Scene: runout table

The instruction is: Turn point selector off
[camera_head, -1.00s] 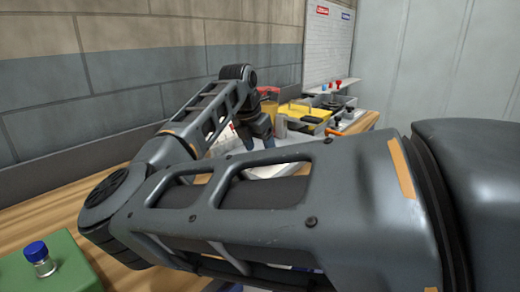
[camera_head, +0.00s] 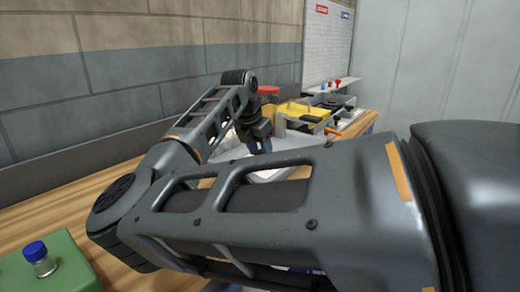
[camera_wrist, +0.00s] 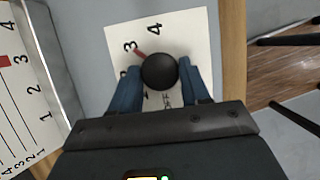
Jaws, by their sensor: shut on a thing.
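In the wrist view a round black knob (camera_wrist: 159,71) sits over a white card (camera_wrist: 185,35) with numbers around it. A red pointer (camera_wrist: 141,52) sticks out from the knob's upper left, beside the printed 3. A 4 shows above; the lower markings are partly hidden. My gripper (camera_wrist: 159,80) has its blue fingers on both sides of the knob, shut on it. In the head view my gripper (camera_head: 258,146) is low over the pale panel, and the knob is hidden there.
Another numbered scale (camera_wrist: 22,100) lies left in the wrist view, behind a grey rail. A yellow fixture (camera_head: 305,112) and an orange-handled item (camera_head: 334,132) stand beyond my gripper.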

